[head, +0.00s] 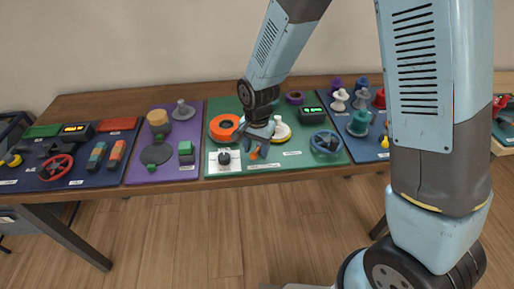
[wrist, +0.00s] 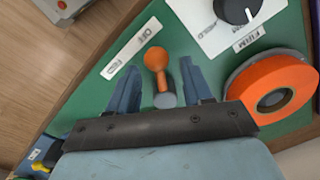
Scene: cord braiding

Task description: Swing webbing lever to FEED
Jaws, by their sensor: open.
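The webbing lever is an orange stick with a ball knob (wrist: 155,58) on a grey pivot, on the green panel in the wrist view. A white label strip (wrist: 131,48) beside it seems to read OFF at its upper right end and FEED at its lower left end. The knob is nearer the OFF end. My gripper (wrist: 161,68) is open, with one blue finger on each side of the lever; I cannot tell if either touches it. In the head view my gripper (head: 258,141) is low over the green panel and partly hides the lever (head: 254,154).
An orange roll (wrist: 272,88) is close to the right finger in the wrist view. A white plate with a black knob (wrist: 237,10) lies beyond. In the head view a blue handwheel (head: 326,143) stands right of my gripper, and a purple panel (head: 134,172) lies left.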

